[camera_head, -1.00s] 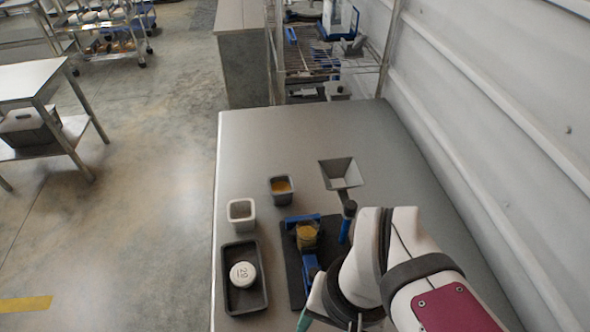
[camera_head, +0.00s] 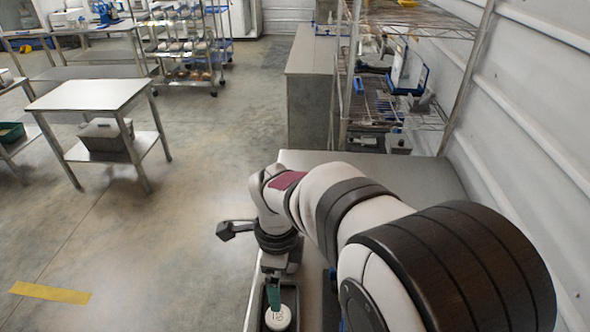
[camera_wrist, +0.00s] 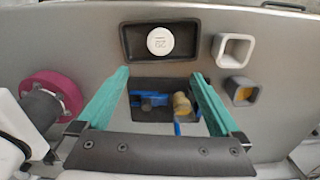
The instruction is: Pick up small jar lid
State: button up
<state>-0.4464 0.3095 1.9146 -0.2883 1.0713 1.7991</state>
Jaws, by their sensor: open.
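The jar lid (camera_head: 278,318) is a white disc with dark marking. It lies flat in the dark tray, low in the head view; the lid (camera_wrist: 160,41) shows whole at the top of the wrist view, inside the tray (camera_wrist: 129,40). My gripper (camera_wrist: 160,75) has two teal fingers spread wide with nothing between them. In the head view my gripper (camera_head: 273,298) points down by the lid and overlaps its upper edge in the picture. Its exact height above the lid is unclear.
A white square cup (camera_wrist: 220,50) and a dark cup with orange contents (camera_wrist: 242,99) stand right of the tray in the wrist view. A dark plate with blue fittings and a yellowish jar (camera_wrist: 182,103) lies beyond the fingers. My arm hides most of the table in the head view.

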aim_at(280, 316)
jog(key=f, duration=1.5)
jog(key=shift+a+f, duration=0.3)
jog(key=shift+f, duration=0.05)
jog(key=c, duration=1.3)
